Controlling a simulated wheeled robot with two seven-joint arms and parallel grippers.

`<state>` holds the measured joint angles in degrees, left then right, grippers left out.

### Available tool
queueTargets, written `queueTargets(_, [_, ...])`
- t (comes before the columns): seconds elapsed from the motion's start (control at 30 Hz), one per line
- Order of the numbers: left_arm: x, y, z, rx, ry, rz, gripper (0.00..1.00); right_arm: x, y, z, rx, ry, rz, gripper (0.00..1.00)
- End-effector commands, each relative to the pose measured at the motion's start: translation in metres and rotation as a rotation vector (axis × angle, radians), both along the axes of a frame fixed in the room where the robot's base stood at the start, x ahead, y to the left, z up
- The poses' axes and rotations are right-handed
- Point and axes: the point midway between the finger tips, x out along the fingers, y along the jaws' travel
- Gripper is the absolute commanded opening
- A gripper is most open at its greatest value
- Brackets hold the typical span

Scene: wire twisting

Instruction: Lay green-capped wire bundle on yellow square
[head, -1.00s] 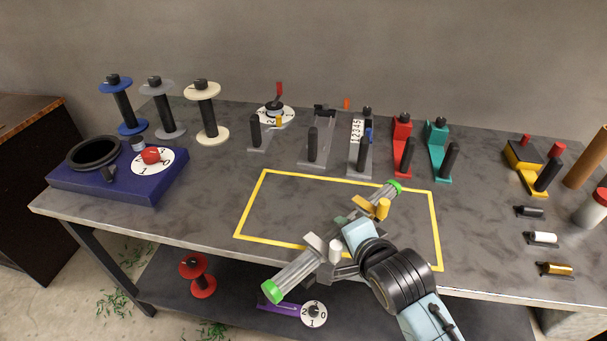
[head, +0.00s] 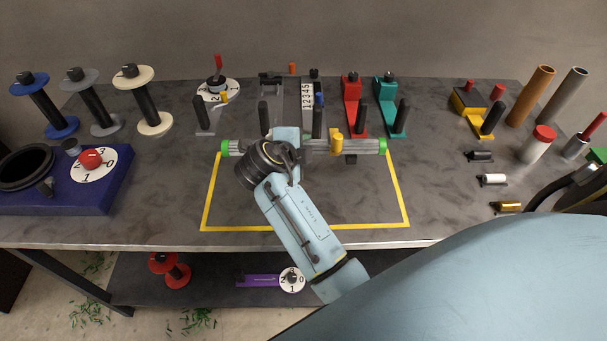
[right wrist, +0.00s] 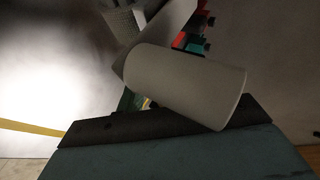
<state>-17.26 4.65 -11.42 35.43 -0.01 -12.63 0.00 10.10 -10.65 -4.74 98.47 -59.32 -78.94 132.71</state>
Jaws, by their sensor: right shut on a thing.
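The wire bundle (head: 368,147) is a grey bar with a green cap on each end and a yellow peg (head: 337,143) on it. My right gripper (head: 292,142) is shut on its middle. In the head view the bundle lies level, left to right, across the far side of the yellow square (head: 401,196). It appears held above the table; its exact height is unclear. My gripper and wrist hide part of the bundle and of the square. A pale cylinder (right wrist: 185,85) fills the middle of the right wrist view. My left gripper is out of view.
Behind the bundle stand several posts and brackets, including a red (head: 353,100) and a teal one (head: 388,105). Spools (head: 151,122) and a blue box (head: 115,190) are at left. Small cylinders and tubes (head: 530,97) are at right. The square's inside looks clear.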

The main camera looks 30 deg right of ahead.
Motion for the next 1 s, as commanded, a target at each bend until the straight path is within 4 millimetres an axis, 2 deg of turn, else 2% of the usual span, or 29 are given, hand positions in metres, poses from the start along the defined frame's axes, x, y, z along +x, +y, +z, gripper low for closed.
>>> queueTargets(0.1, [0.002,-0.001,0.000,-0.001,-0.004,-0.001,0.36,0.000,-0.001,-0.024,-0.006,0.004,0.003,0.02])
queueTargets(0.53, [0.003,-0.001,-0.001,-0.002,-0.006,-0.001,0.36,0.000,-0.001,-0.077,-0.003,0.001,0.005,0.02])
queueTargets(0.97, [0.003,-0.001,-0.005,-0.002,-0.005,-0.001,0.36,0.000,0.000,-0.085,-0.001,-0.002,0.004,0.02])
queueTargets(1.0, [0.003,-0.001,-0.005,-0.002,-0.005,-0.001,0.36,0.000,0.000,-0.087,0.001,0.000,0.004,0.37])
